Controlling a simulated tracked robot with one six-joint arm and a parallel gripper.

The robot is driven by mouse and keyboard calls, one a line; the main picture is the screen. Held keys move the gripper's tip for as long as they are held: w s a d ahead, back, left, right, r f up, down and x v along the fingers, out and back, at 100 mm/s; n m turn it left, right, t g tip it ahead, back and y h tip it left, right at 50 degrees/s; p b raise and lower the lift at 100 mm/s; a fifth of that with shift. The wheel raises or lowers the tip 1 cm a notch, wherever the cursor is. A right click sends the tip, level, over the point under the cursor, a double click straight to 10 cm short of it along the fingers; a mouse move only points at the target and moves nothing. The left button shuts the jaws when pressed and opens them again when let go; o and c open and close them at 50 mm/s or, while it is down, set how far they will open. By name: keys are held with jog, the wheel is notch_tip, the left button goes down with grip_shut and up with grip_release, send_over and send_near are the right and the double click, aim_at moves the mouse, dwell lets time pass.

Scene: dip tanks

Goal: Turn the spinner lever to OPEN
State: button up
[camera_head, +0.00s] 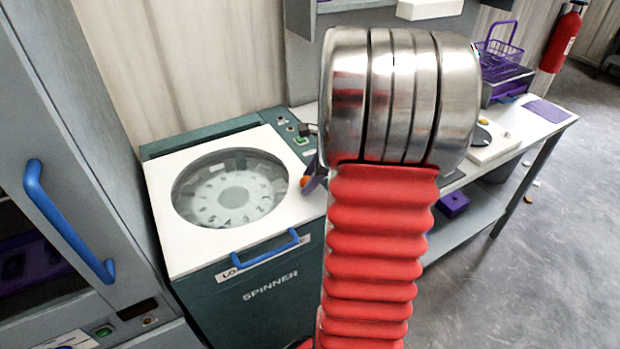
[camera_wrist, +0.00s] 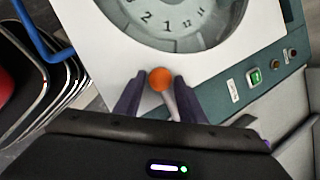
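The spinner (camera_head: 215,290) is a teal machine with a white top and a round clear window. Its lever has an orange ball knob (camera_wrist: 160,79) on a pale rod (camera_wrist: 173,104). The knob also shows small in the head view (camera_head: 304,181), at the right edge of the white top. My gripper (camera_wrist: 159,82) is open, its dark purple fingers on either side of the knob and rod with small gaps. In the head view my gripper (camera_head: 315,178) is mostly hidden behind my arm. No OPEN mark is readable.
A blue bar handle (camera_head: 265,253) sits on the spinner's front over a partly hidden label. A green button (camera_wrist: 255,77) is on its panel. A grey cabinet with a blue handle (camera_head: 65,220) stands at left. A bench (camera_head: 555,123) with a purple basket (camera_head: 500,50) is at right.

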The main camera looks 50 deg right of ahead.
jog(key=shift+c, duration=0.4)
grip_shut()
